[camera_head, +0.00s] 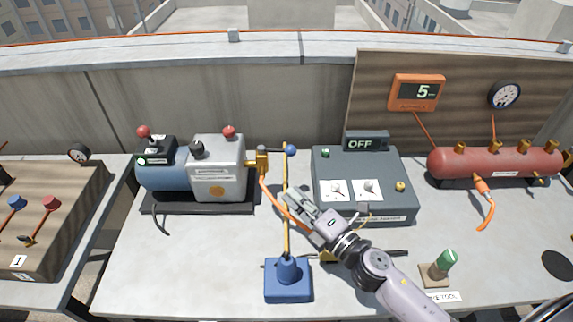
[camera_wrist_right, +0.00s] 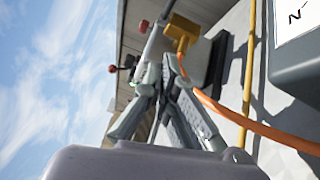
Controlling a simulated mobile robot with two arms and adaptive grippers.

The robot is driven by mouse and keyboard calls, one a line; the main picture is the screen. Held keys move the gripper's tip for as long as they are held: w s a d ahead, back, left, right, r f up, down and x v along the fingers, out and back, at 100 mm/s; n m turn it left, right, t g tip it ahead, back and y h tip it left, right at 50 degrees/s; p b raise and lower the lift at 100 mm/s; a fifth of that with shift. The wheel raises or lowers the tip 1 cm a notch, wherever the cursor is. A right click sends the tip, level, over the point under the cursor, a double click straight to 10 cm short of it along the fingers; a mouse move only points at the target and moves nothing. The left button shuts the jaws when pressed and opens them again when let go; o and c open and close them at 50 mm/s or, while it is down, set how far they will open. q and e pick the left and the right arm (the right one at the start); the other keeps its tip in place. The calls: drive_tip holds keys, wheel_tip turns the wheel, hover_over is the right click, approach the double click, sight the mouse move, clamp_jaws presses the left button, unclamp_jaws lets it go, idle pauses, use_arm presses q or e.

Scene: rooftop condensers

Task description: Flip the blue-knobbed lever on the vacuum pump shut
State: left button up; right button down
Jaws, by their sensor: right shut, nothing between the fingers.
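The vacuum pump (camera_head: 217,168) has a blue motor and a grey body, and stands on a dark base at the left of the table. A brass valve (camera_head: 262,163) is on its right side; it also shows in the wrist view (camera_wrist_right: 183,28). A blue knob (camera_head: 290,150) is just right of the valve, at the end of a short lever that appears to stick out sideways. My right gripper (camera_head: 291,197) is shut and empty, in front of and below the knob, apart from it. Its fingertips (camera_wrist_right: 168,62) point toward the pump. The knob is not visible in the wrist view. My left gripper is out of view.
A thin yellow pole (camera_head: 286,235) rises from a blue base (camera_head: 288,283) close to my right gripper. An orange hose (camera_head: 272,192) runs from the valve under the gripper. A grey control box (camera_head: 333,160) reading OFF stands right. A green-topped tool (camera_head: 445,260) is at front right.

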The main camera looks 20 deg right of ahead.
sight(276, 151)
use_arm(q)
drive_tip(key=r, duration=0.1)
drive_tip(key=p, duration=0.1)
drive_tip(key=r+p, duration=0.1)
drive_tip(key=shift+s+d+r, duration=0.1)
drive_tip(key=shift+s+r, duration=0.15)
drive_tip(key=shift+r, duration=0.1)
use_arm(e)
drive_tip(key=w+r, duration=0.1)
drive_tip(key=w, duration=0.8)
drive_tip(key=shift+d, duration=0.2)
drive_tip(key=shift+w, duration=0.15)
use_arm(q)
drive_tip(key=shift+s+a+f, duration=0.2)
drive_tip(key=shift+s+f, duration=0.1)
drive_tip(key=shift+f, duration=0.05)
use_arm(e)
drive_tip(key=shift+w+d+r+n+g+y, duration=0.2)
drive_tip(key=shift+w+d+n+g+y, duration=0.25)
drive_tip(key=shift+d+y, duration=0.3)
drive_tip(key=shift+a, duration=0.1)
use_arm(q)
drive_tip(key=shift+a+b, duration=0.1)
drive_tip(key=shift+b, duration=0.2)
